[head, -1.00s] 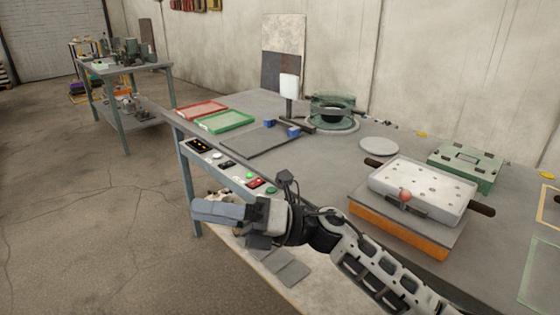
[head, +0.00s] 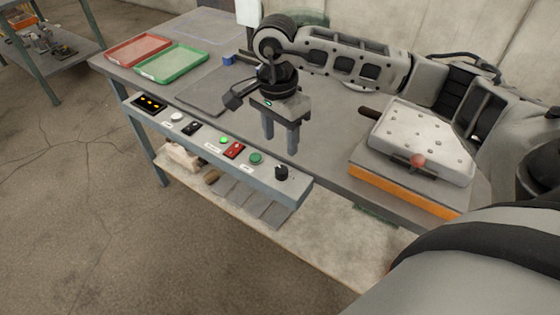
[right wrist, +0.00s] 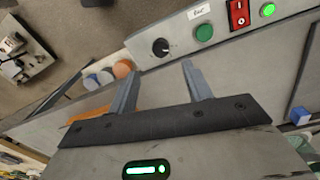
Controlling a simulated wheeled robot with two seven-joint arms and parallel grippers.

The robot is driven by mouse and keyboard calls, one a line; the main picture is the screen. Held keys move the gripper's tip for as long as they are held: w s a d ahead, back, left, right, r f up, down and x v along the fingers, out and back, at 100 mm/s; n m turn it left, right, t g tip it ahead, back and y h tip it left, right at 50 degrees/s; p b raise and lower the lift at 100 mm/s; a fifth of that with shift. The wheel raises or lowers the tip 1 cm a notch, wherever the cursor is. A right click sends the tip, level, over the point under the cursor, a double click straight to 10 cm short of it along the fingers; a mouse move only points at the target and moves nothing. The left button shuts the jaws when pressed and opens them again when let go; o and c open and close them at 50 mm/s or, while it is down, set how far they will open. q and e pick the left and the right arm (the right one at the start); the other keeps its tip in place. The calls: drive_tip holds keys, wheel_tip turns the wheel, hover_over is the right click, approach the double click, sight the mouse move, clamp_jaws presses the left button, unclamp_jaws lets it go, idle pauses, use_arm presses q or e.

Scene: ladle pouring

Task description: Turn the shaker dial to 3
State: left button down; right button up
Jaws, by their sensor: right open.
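The black dial (head: 282,173) is a small round knob at the right end of the control panel along the bench's front edge. In the right wrist view the dial (right wrist: 160,47) has a pale pointer mark; no numbers on it are readable. My right gripper (head: 279,146) points downward over the bench edge, close to the dial, open with nothing between its fingers. In the right wrist view the open fingers (right wrist: 162,69) reach toward the dial, which shows beyond the gap between the tips. The shaker (head: 420,145), a pale tray over an orange base, sits to the right.
A green button (head: 256,158), a red switch (head: 234,150) and other controls line the panel left of the dial. A green tray (head: 172,63) and a red tray (head: 138,49) lie at the far left. My right arm spans above the bench.

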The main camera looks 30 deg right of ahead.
sight(281, 169)
wheel_tip(281, 169, down, 9)
drive_tip(key=shift+s+p, duration=0.1)
drive_tip(key=shift+p, duration=0.3)
drive_tip(key=c, duration=1)
